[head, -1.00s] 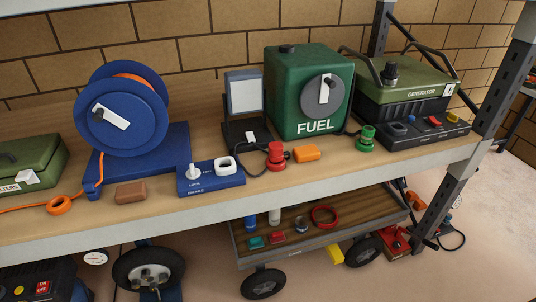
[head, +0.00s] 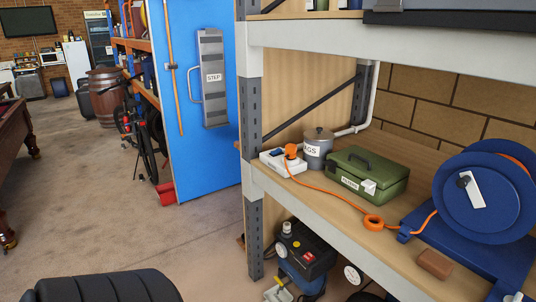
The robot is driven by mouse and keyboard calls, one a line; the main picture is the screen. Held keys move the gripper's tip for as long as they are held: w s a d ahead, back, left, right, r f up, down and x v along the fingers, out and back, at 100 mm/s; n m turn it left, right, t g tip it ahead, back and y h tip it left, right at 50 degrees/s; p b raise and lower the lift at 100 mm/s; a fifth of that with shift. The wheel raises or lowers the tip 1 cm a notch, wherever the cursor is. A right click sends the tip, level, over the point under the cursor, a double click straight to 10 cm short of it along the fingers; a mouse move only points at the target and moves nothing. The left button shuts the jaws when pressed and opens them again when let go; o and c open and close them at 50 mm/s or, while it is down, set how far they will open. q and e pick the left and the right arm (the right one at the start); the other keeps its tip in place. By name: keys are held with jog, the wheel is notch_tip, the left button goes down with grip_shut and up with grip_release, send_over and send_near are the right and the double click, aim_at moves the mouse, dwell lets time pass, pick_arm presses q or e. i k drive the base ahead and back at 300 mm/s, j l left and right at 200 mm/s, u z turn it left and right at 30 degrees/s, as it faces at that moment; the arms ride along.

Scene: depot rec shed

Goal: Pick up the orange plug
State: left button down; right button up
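The orange plug (head: 290,150) sits on top of a white socket block (head: 271,163) at the left end of the wooden shelf, next to the metal post. It appears to be in the block; its lower part is hidden. An orange cord (head: 325,190) runs from it along the shelf's front, past an orange ring (head: 373,222), to the blue cable reel (head: 486,190) at the right. Neither of my grippers is in view.
A grey lidded pot (head: 318,148) and a green case (head: 367,175) stand just right of the socket block. A post (head: 249,120) rises close on its left. A brown block (head: 434,263) lies near the front edge. A black ribbed seat-like thing (head: 100,287) is at bottom left.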

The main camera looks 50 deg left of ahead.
aim_at(290, 149)
jog(key=u, duration=1.4)
